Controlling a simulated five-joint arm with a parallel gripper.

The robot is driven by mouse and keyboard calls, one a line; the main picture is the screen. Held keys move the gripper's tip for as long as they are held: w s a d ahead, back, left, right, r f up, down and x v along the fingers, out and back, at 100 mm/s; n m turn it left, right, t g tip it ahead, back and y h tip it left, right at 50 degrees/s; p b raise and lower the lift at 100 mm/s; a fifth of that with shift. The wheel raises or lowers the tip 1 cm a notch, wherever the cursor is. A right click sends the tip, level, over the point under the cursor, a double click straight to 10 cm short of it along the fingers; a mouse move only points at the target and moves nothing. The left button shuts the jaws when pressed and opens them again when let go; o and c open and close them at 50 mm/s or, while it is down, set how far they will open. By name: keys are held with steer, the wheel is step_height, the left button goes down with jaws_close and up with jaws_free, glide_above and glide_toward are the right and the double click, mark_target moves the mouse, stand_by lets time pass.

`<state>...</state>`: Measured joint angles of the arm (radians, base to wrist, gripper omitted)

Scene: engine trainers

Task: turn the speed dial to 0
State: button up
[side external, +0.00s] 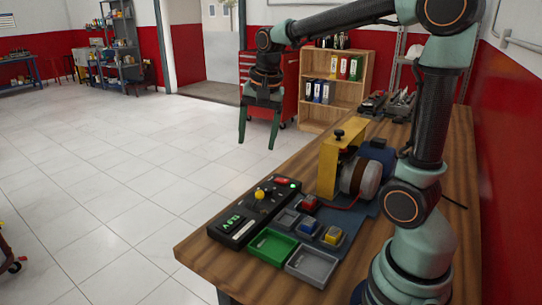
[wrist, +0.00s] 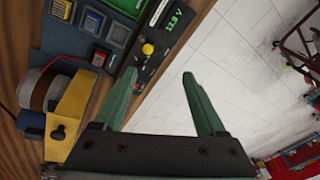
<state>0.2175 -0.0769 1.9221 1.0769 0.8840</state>
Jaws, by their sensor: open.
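A black control box (side external: 255,212) lies near the left edge of the wooden bench. A yellow knob (side external: 260,194) stands on it and seems to be the speed dial; its setting is too small to read. In the wrist view the yellow knob (wrist: 148,49) is beyond my fingertips, between their lines, and a green display (wrist: 173,19) on the box reads about 12.5 V. My gripper (side external: 257,143) is open and empty, fingers down, above and behind the box in the side view, apart from everything. It also shows in the wrist view (wrist: 160,77).
A yellow block (side external: 328,168) with a black top knob and a motor-like cylinder (side external: 360,178) stand right of the box. A green tray (side external: 272,247), a grey tray (side external: 312,265) and small coloured blocks in holders lie in front. Open floor (side external: 120,190) lies left of the bench.

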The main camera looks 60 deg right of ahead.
steer(key=w+d+f+m+g, duration=0.2)
steer(key=w+d+f+m, duration=0.2)
steer(key=d+m, duration=0.25)
steer(key=m+g+y, duration=0.1)
steer(key=m, duration=0.6)
glide_toward(268, 188)
steer(key=f, duration=0.8)
steer(key=shift+s+a+f, duration=0.1)
steer(key=shift+a+f, duration=0.1)
steer(key=shift+f, duration=0.15)
steer(key=shift+c, duration=0.3)
jaws_close()
steer(key=shift+n, duration=0.25)
